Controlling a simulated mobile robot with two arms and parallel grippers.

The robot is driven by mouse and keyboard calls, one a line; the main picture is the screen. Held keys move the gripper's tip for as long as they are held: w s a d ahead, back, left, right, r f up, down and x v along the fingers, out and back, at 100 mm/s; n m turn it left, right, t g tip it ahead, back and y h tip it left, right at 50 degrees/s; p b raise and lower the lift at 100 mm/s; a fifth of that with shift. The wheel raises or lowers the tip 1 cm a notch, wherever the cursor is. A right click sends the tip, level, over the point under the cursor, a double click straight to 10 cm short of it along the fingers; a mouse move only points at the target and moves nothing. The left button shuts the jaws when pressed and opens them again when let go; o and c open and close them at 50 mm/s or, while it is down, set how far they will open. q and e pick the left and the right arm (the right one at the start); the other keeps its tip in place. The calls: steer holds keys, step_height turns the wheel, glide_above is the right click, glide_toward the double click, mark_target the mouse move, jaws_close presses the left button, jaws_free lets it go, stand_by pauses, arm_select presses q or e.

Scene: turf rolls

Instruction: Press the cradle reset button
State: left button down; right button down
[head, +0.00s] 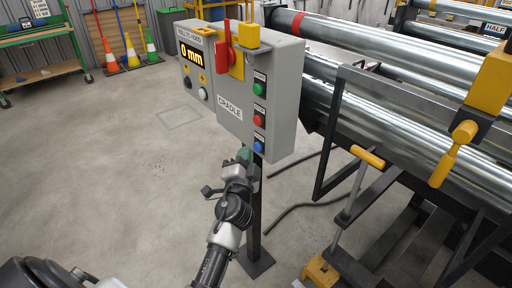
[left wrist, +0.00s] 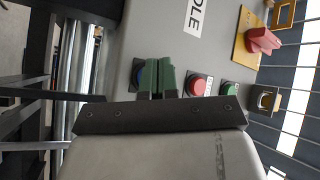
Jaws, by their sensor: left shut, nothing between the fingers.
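The grey control box (head: 222,115) labelled CRADLE stands on a dark post. Its right side carries a green button (head: 260,89), a red button (head: 259,119) and, lowest, a blue button (head: 259,146); their small labels are too small to read. My left gripper (head: 245,154) is shut and empty, its green fingertips just below and left of the blue button. In the left wrist view the shut fingertips (left wrist: 157,78) partly cover the blue button (left wrist: 138,73); the red button (left wrist: 197,86) lies to their right. I cannot tell whether the fingertips touch the blue button. My right gripper is not in view.
A red lever (head: 223,50) and yellow blocks sit on the box. Shiny metal rollers (head: 400,100) on a dark frame with yellow handles (head: 367,156) fill the right side. A cable (head: 290,208) lies on the floor. The floor at left is mostly clear.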

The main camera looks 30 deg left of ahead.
arm_select(q)
steer(key=shift+s, duration=0.2)
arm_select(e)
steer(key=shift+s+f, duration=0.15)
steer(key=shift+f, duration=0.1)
arm_select(q)
steer(key=shift+a, duration=0.1)
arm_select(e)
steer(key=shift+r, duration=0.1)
